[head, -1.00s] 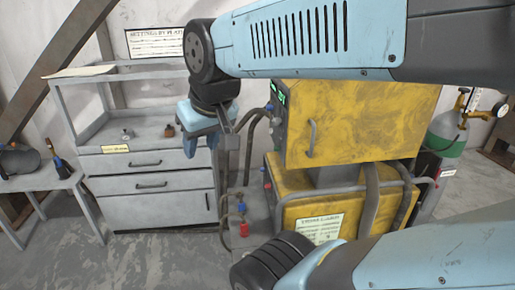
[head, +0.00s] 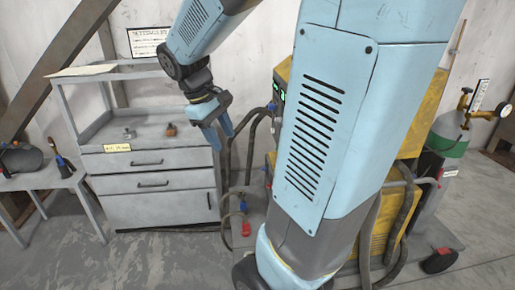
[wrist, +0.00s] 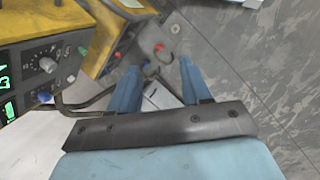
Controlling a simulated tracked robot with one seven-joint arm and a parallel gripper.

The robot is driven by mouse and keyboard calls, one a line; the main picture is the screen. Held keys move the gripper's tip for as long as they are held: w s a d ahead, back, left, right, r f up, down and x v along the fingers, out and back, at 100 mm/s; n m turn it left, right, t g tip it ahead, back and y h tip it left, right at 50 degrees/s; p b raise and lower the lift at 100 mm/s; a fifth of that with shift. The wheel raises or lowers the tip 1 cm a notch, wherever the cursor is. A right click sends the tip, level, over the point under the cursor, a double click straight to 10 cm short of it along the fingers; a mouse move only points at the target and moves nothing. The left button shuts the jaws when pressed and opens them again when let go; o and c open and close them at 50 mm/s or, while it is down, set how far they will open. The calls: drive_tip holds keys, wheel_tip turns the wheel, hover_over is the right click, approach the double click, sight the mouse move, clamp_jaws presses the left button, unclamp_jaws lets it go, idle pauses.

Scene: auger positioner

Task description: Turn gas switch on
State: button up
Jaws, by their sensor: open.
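The yellow welding machine (head: 420,115) stands at the right in the head view, mostly hidden behind my arm. Its control panel shows in the wrist view (wrist: 25,80) at the left, with green displays, a grey knob (wrist: 48,65) and a blue knob (wrist: 45,97). A red knob or connector (wrist: 175,28) shows at the top. I cannot tell which part is the gas switch. My gripper (head: 220,128) is open and empty, in the air left of the machine, its fingers pointing down and right. In the wrist view, the gripper (wrist: 157,88) is right of the panel, apart from it.
A gas cylinder (head: 450,140) with a brass regulator stands at the far right. A grey drawer cabinet (head: 150,205) is at the left, with small items on top. A small side table (head: 40,178) stands beside it. Hoses hang around the machine. The floor in front of the cabinet is clear.

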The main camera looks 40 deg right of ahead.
drive_tip(key=w+d+f+n+g+h, duration=0.9)
drive_tip(key=w+d+f+g+h, duration=0.15)
drive_tip(key=w+d+f, duration=0.7)
drive_tip(key=s+d+f+t, duration=0.1)
drive_tip(key=s+d, duration=0.6)
drive_tip(key=d, duration=0.2)
drive_tip(key=shift+s+d+h, duration=0.15)
drive_tip(key=shift+s+h, duration=0.15)
drive_tip(key=shift+h, duration=0.05)
clamp_jaws()
